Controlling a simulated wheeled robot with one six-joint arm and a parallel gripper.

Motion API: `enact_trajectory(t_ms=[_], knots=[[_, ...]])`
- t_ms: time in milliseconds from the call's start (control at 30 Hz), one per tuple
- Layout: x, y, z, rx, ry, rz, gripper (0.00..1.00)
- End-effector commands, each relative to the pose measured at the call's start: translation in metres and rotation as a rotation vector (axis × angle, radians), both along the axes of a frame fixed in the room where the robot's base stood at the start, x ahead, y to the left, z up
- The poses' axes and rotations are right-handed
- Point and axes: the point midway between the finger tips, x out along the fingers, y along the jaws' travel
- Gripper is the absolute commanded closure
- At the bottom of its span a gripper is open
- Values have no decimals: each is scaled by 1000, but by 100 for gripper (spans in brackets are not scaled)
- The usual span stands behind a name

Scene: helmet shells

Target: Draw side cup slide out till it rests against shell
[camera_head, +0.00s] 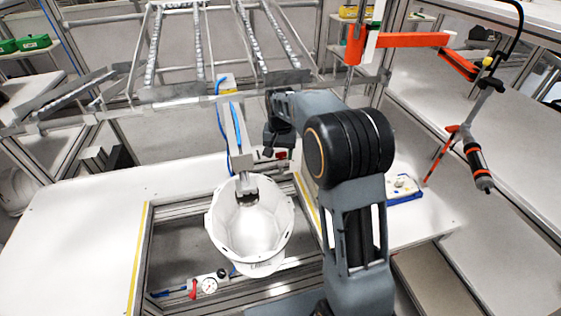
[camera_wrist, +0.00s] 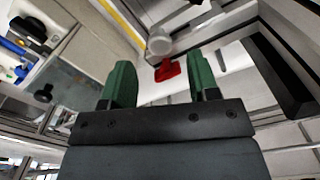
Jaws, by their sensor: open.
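The white helmet shell (camera_head: 250,222) sits open side up in a metal frame on the table in the head view. A metal slide-like bar (camera_head: 237,130) with a blue hose reaches down to its back rim. In the wrist view, a red part (camera_wrist: 167,70) and a pale round knob (camera_wrist: 159,41) lie beyond my fingertips; I cannot tell for sure whether they belong to the side cup slide. My gripper (camera_wrist: 161,74) has its two green fingers apart with nothing gripped. In the head view my arm hides the fingertips, behind the shell's right side.
A small blue-edged tray (camera_head: 403,189) stands to the right. An orange tool arm (camera_head: 400,40) hangs at upper right. The white table (camera_head: 80,235) is clear at left.

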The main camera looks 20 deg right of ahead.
Motion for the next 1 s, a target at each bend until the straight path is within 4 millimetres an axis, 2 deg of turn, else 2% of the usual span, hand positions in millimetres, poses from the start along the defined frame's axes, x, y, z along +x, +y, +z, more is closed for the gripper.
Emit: enact_trajectory(t_ms=[100, 300, 733, 1000], knots=[[-1, 0, -18, 0, 3, 0, 45], [0, 0, -35, 0, 2, 0, 45], [0, 0, -41, 0, -1, 1, 45], [0, 0, -41, 0, -1, 1, 71]])
